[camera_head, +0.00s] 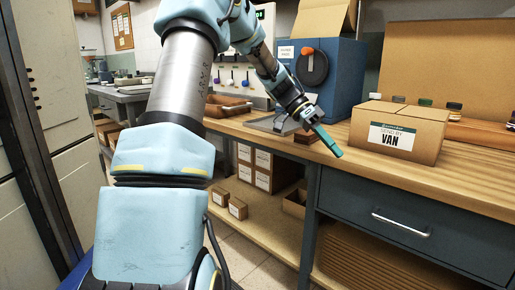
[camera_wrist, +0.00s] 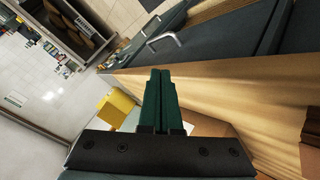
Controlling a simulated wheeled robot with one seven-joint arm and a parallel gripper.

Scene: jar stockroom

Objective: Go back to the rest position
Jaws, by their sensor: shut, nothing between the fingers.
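My gripper (camera_head: 331,146) shows in the head view at the front edge of the wooden bench (camera_head: 460,178). Its green fingers are shut with nothing between them, pointing down and to the right. In the wrist view my gripper (camera_wrist: 160,75) has both fingers pressed side by side, with the bench edge (camera_wrist: 215,85) beyond them. The fingers are apart from the cardboard box marked VAN (camera_head: 398,130), which stands to their right on the bench.
A blue cabinet (camera_head: 332,70) with a dark round dial stands behind my gripper. Small jars (camera_head: 425,102) stand behind the box. Drawers (camera_head: 400,225) are under the bench top. Cartons (camera_head: 262,170) sit on the lower shelf. A yellow object (camera_wrist: 117,110) shows in the wrist view.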

